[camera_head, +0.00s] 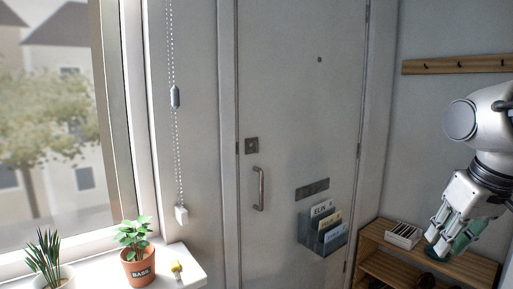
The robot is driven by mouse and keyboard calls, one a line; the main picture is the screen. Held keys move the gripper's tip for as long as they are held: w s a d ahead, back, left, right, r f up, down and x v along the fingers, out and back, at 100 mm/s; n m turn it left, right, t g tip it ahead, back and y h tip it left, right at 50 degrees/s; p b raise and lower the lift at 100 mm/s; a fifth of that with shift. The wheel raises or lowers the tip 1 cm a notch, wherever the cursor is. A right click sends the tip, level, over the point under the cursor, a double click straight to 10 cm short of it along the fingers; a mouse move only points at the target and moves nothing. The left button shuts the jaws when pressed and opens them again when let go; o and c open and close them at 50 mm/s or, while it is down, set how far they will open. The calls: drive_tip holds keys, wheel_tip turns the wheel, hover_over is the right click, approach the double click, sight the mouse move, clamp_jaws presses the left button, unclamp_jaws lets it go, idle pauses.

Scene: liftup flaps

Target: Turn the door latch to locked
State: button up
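The door latch (252,146) is a small dark square plate with a knob at its middle. It sits on the left side of the grey door (300,110), above the curved metal pull handle (260,189). At this size I cannot tell which way the latch is turned. My gripper (440,240) is at the right, pointing down in front of the wooden shoe bench, well apart from the latch. A green thing (462,242) shows by its fingers. I cannot tell whether it is held or lies behind them.
A wire-grey mail holder (323,233) with cards hangs on the door below a letter slot (312,188). A wooden bench (385,240) carries a small box (403,235). Potted plants, including basil (138,265), stand on the left windowsill. A blind chain (175,97) hangs left of the door.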

wheel_tip(320, 180, down, 3)
drive_tip(key=w+a+n+g, duration=0.1)
drive_tip(key=w+a+g, duration=0.1)
drive_tip(key=n+t+y, duration=0.6)
drive_tip(key=t+y, duration=0.4)
drive_tip(key=t, duration=0.3)
approach(258, 144)
drive_tip(key=x, duration=1)
drive_tip(key=shift+f, duration=0.1)
drive_tip(key=shift+s, duration=0.1)
clamp_jaws()
